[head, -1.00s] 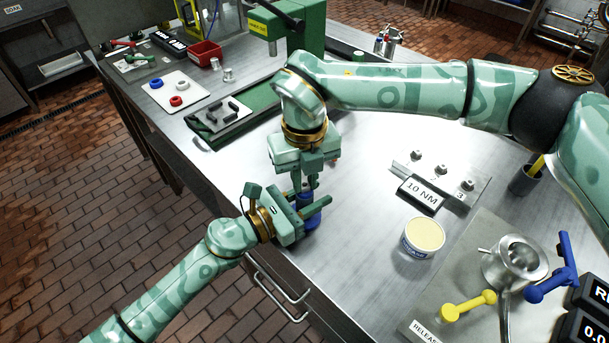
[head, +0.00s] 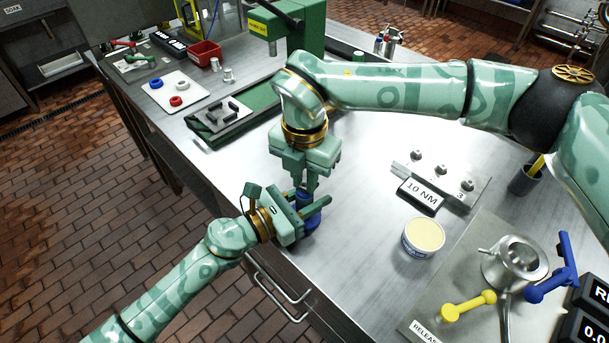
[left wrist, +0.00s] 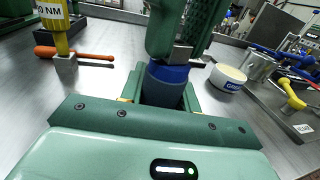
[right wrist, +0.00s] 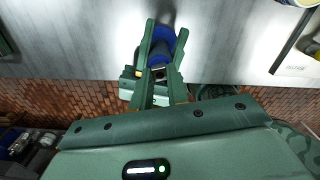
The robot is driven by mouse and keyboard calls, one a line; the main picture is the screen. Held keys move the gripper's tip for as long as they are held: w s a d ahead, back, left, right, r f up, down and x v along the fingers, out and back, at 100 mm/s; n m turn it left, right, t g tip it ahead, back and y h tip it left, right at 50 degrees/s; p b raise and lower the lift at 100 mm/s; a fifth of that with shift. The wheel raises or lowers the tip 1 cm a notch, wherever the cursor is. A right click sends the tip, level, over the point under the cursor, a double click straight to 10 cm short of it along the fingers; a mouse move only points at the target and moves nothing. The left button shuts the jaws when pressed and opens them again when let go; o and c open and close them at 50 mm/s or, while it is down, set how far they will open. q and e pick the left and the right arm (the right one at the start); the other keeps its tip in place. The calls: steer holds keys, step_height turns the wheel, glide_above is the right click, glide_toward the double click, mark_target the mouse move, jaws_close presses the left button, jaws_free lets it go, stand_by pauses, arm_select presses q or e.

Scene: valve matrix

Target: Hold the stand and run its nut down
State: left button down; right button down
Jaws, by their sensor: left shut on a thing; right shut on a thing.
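The blue stand (head: 309,217) is upright on the steel bench near its front edge. My left gripper (head: 300,208) is shut on the stand from the side. In the left wrist view, the stand's blue collar (left wrist: 167,73) and darker lower body show between the left fingers. My right gripper (head: 311,187) points straight down on the stand's top and is shut on the nut. The nut is mostly hidden by the fingers; a grey metal bit (left wrist: 180,56) shows at their tips in the left wrist view. The right wrist view shows the blue stand (right wrist: 164,34) between the right fingers.
A white tub (head: 423,238), a plate with numbered studs (head: 440,178) and a 10 NM sign (head: 420,194) lie to the right. A green press (head: 308,30) stands behind.

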mark_target(305, 184)
arm_select(q)
steer(key=shift+f, duration=0.1)
arm_select(e)
steer(key=shift+w+m, duration=0.1)
steer(key=shift+m, duration=0.5)
steer(key=c, duration=1.4)
jaws_free()
steer(key=shift+o, duration=0.2)
step_height(305, 184, up, 12)
arm_select(q)
steer(key=c, duration=0.9)
jaws_free()
steer(key=shift+c, duration=0.2)
